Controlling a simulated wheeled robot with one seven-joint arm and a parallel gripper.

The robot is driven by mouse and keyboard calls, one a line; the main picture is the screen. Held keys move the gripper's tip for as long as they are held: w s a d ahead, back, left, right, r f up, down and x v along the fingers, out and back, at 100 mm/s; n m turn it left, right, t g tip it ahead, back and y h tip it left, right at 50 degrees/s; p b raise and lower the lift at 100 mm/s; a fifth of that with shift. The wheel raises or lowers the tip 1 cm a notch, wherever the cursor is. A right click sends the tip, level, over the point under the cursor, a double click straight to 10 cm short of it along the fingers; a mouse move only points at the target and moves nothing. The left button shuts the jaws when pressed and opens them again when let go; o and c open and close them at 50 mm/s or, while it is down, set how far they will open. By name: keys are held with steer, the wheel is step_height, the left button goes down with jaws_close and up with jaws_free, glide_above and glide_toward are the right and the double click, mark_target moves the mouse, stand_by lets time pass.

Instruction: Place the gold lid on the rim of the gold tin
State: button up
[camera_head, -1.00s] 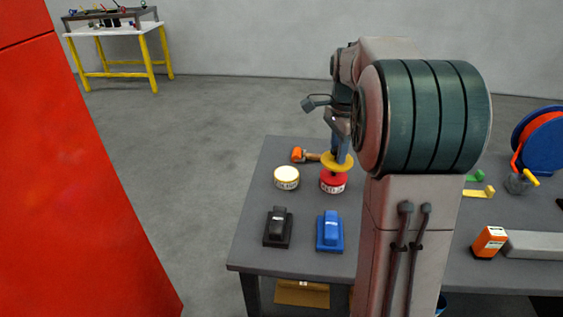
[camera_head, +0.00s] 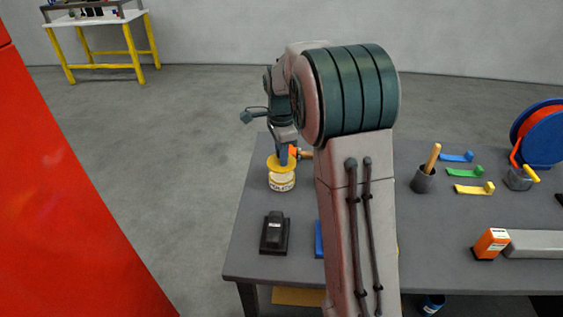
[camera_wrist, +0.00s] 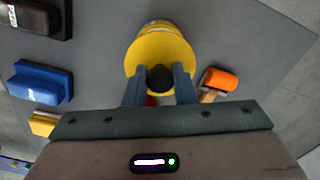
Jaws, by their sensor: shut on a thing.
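The gold lid (camera_head: 273,163) is a yellow disc with a black knob. My gripper (camera_wrist: 160,82) is shut on that knob, one blue finger on each side, and points down. The gold tin (camera_head: 282,183) is pale with a label and stands upright on the table, just below the lid. In the wrist view the lid (camera_wrist: 162,52) covers most of the tin, whose pale edge (camera_wrist: 158,25) shows past the lid's far side. I cannot tell whether lid and rim touch.
An orange-headed tool (camera_wrist: 219,82) lies close beside the tin. A black block-shaped object (camera_head: 274,233) and a blue one (camera_wrist: 38,82) stand nearby. A little red shows beneath my gripper in the wrist view. The table's left edge is near the tin.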

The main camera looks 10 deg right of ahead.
steer(key=shift+f, duration=1.9)
steer(key=shift+f, duration=0.2)
steer(key=o, duration=1)
steer(key=shift+r, duration=0.15)
step_height(320, 180, up, 11)
steer(key=shift+r, duration=0.15)
steer(key=shift+s+r, duration=0.25)
steer(key=shift+r, duration=0.25)
steer(key=s+f+n+t, duration=0.1)
steer(key=s+n, duration=0.4)
steer(key=s, duration=0.4)
steer(key=s+f+n+t, duration=0.1)
steer(key=s+n, duration=0.5)
steer(key=s, duration=0.3)
steer(key=s+f+n+t, duration=0.1)
steer(key=s+n, duration=0.5)
steer(key=s, duration=0.3)
steer(key=shift+s+f, duration=0.15)
steer(key=shift+f, duration=0.15)
